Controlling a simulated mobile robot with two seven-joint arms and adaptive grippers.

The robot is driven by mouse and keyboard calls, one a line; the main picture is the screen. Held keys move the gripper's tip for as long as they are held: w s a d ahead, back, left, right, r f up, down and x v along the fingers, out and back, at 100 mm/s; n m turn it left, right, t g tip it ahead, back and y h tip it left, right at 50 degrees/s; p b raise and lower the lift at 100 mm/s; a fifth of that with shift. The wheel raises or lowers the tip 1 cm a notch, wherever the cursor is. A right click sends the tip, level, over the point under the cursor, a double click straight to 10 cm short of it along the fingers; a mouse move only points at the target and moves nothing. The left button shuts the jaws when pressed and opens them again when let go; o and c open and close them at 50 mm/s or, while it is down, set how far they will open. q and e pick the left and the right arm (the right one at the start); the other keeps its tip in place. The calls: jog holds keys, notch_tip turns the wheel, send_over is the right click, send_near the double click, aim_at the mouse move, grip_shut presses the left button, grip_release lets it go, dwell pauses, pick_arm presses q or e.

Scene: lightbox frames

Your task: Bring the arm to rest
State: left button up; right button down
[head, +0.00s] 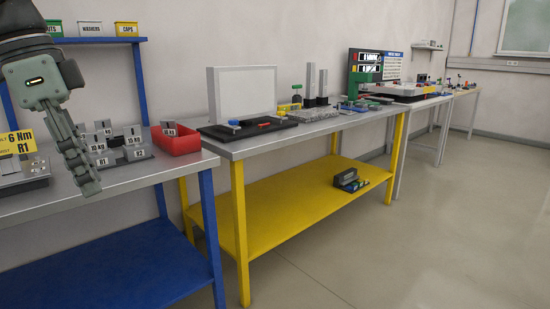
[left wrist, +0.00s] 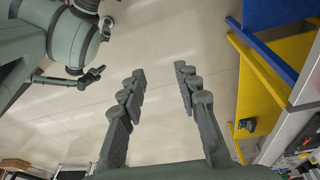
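My left gripper (head: 88,180) hangs at the left of the head view, in front of the blue-legged bench, with its fingers pointing down. In the head view its fingers overlap, seen from the side. In the left wrist view the two fingers of the left gripper (left wrist: 160,82) stand well apart with bare floor showing between them, and nothing is held. Grey-green parts of my own body show at the upper left of the left wrist view. I cannot make out there how my right gripper stands. No right arm shows in the head view.
The blue-legged bench (head: 180,163) holds grey labelled blocks (head: 103,145) and a red bin (head: 176,140) near my left gripper. A yellow-legged bench (head: 232,148) stands beside it, with a monitor-like white panel (head: 243,92). The floor (head: 440,220) at the right is clear.

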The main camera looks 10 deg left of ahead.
pick_arm(q)
jog(key=w+a+f+t+h, duration=0.1)
jog(key=w+f+t+h, duration=0.35)
jog(key=w, duration=0.45)
jog(key=w+a+f+t+h, duration=0.2)
jog(key=w+f+t+h, duration=0.1)
jog(key=w+f+t, duration=0.4)
jog(key=w+a+f+n+t+y, duration=0.1)
jog(key=a+f+n+y, duration=0.25)
jog(key=f, duration=0.65)
jog(key=a+f+n+t+y, duration=0.25)
jog(key=a+f+y, duration=0.25)
jog(key=f, duration=0.4)
jog(key=s+d+f+n+g+y, duration=0.1)
jog(key=s+f+g+y, duration=0.15)
jog(key=s+f, duration=0.6)
jog(key=s+d+f+n+g+y, duration=0.2)
jog(key=s+f+g, duration=0.2)
jog(key=f, duration=1)
jog(key=s+d+f+m+g+h, duration=0.1)
jog(key=s+d+f+g+h, duration=0.1)
jog(key=s+d+f+g, duration=0.5)
jog(key=s+d+f, duration=0.6)
jog(key=s+d, duration=0.1)
jog(key=s, duration=0.2)
jog(key=shift+d, duration=0.2)
